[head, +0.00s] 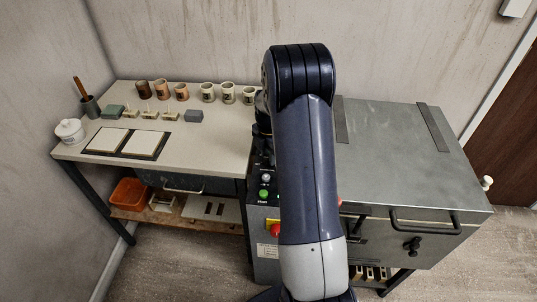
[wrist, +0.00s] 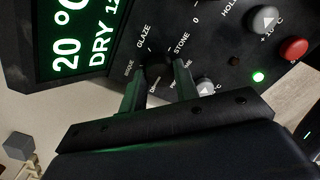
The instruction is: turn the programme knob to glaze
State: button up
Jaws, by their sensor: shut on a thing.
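The programme knob (wrist: 157,62) is a small dark knob on the black control panel in the wrist view. Labels ring it; GLAZE (wrist: 145,37) and STONE (wrist: 182,43) are readable, others are partly covered or blurred. My gripper (wrist: 159,72) has one finger on each side of the knob and is shut on it. The knob's pointer is too dark to make out. The green display (wrist: 75,38) beside it shows 20 °C and DRY. In the head view my arm hides the gripper and the knob.
The panel also carries grey knobs (wrist: 265,19), a red button (wrist: 294,49) and a lit green lamp (wrist: 258,77). The grey kiln (head: 400,150) stands right of my arm. The worktable (head: 215,140) at left holds cups, tiles and small blocks.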

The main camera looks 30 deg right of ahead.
jog(key=shift+m, duration=0.3)
jog(key=m+b, duration=0.1)
jog(key=m, duration=0.4)
jog(key=m+b, duration=0.1)
jog(key=m, duration=0.5)
jog(key=shift+m, duration=0.3)
jog(key=m, duration=1.1)
jog(key=shift+m, duration=0.3)
jog(key=o, duration=1)
jog(key=shift+c, duration=0.2)
